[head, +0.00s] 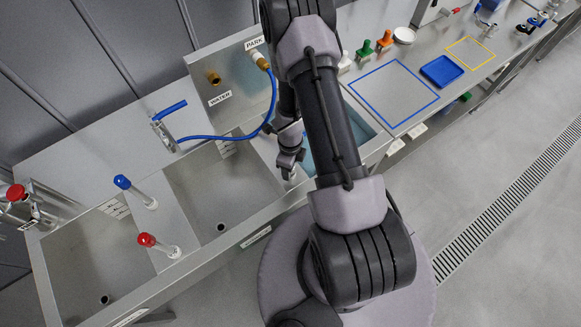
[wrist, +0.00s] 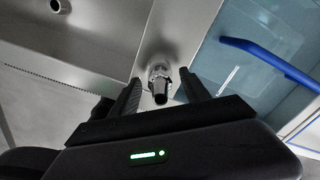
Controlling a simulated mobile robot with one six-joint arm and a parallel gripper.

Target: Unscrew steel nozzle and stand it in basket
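In the wrist view, a steel nozzle (wrist: 159,78) with a dark tip stands at the metal divider between two basins. My gripper (wrist: 160,88) is open, with one finger on each side of the nozzle and a visible gap to both. In the head view my gripper (head: 288,168) points down at the divider, and my arm hides much of the area around it. I cannot make out a basket for certain in either view.
Red (head: 147,240) and blue (head: 122,182) valve handles stand farther left. A water-filled basin (wrist: 235,75) with a blue bar (wrist: 265,55) over it lies to the right. A blue tray (head: 442,70) sits on the counter.

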